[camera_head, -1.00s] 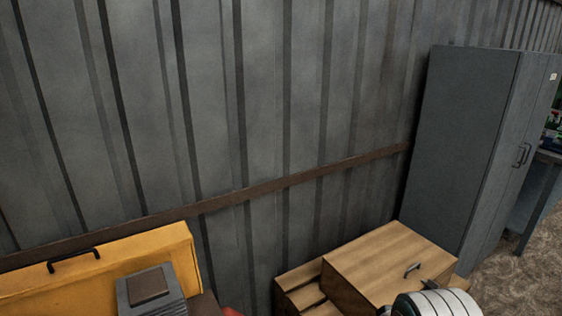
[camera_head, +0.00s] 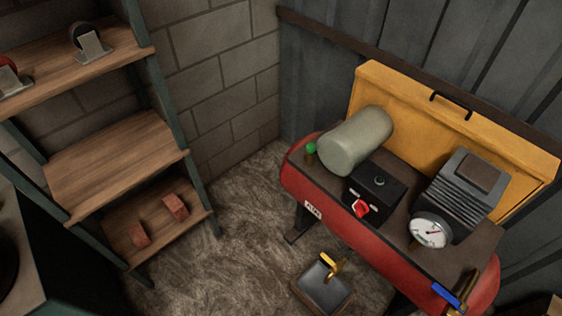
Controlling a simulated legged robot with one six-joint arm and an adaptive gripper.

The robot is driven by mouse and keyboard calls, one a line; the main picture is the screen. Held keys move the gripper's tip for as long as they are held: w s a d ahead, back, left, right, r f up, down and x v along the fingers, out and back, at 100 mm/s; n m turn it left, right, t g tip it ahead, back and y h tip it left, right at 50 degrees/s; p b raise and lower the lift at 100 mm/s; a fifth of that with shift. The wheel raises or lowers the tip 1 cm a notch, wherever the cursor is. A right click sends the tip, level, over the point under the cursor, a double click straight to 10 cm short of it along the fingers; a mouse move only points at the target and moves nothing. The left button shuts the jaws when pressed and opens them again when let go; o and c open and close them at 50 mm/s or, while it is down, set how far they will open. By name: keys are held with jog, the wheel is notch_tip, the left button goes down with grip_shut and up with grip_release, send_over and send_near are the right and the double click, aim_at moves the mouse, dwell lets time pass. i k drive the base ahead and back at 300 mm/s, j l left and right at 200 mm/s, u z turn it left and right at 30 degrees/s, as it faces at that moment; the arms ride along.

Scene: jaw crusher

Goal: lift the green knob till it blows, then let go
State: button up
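The green knob (camera_head: 311,148) is small and round. It sits on a short brass-coloured stem at the far left end of the red compressor tank (camera_head: 359,240), beside a grey-green cylinder (camera_head: 356,140). Nothing touches the knob. My gripper is not in view, so its state and its distance from the knob are hidden.
On the tank are a black box with a red switch (camera_head: 361,208), a dial gauge (camera_head: 430,231) and a blue-handled valve (camera_head: 449,296). A yellow panel (camera_head: 410,97) stands behind. Shelves (camera_head: 115,158) are at left. A pedal-like block (camera_head: 323,284) is on the otherwise open floor.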

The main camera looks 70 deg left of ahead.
aim_at(311, 148)
jog(key=u, duration=2.25)
